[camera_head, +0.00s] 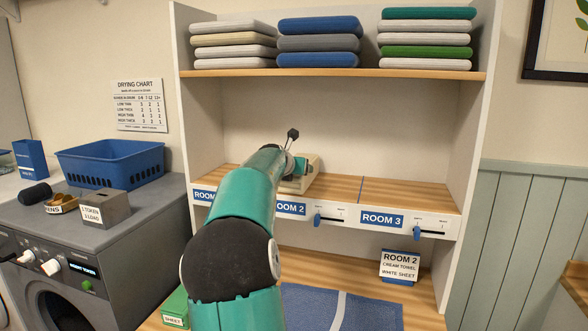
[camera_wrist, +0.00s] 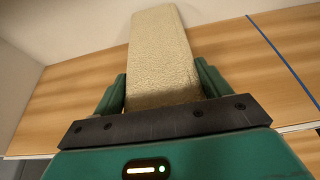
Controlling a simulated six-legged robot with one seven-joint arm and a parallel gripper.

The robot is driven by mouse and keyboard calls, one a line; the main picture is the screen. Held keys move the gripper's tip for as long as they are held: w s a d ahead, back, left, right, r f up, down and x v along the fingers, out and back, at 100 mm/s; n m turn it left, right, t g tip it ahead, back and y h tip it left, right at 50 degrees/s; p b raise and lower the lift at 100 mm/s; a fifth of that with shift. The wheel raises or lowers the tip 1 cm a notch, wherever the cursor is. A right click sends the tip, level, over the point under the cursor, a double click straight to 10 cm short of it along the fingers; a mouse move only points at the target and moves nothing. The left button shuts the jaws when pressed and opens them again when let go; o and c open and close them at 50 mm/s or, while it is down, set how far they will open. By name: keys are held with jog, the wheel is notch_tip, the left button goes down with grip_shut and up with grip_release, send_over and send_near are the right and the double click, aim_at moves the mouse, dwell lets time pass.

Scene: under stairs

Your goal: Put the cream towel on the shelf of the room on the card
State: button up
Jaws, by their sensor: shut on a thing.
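The cream towel (camera_wrist: 163,60) is a folded block between my gripper's green fingers (camera_wrist: 165,92) in the wrist view. My gripper is shut on it. In the head view the towel (camera_head: 311,172) shows partly past my arm, at the lower shelf board (camera_head: 335,189), over the ROOM 2 bay. I cannot tell whether it rests on the board. The card (camera_head: 400,266) reads ROOM 2, cream towel, white sheet. The ROOM 2 label (camera_head: 290,208) is on the shelf front, partly behind my arm. A blue divider line (camera_wrist: 283,59) runs right of the towel.
The ROOM 3 bay (camera_head: 410,193) is empty. Sliders (camera_head: 318,218) stick out along the shelf front. Folded stacks (camera_head: 319,43) fill the upper shelf. A blue mat (camera_head: 365,309) and a green SHEET box (camera_head: 175,310) lie below. A blue basket (camera_head: 110,165) stands on the grey machine.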

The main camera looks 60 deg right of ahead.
jog(key=shift+w, duration=0.15)
jog(key=o, duration=1.4)
jog(key=shift+a+r, duration=0.15)
jog(key=shift+a, duration=0.1)
jog(key=v, duration=1.1)
jog(key=shift+a, duration=0.25)
jog(key=shift+r, duration=0.1)
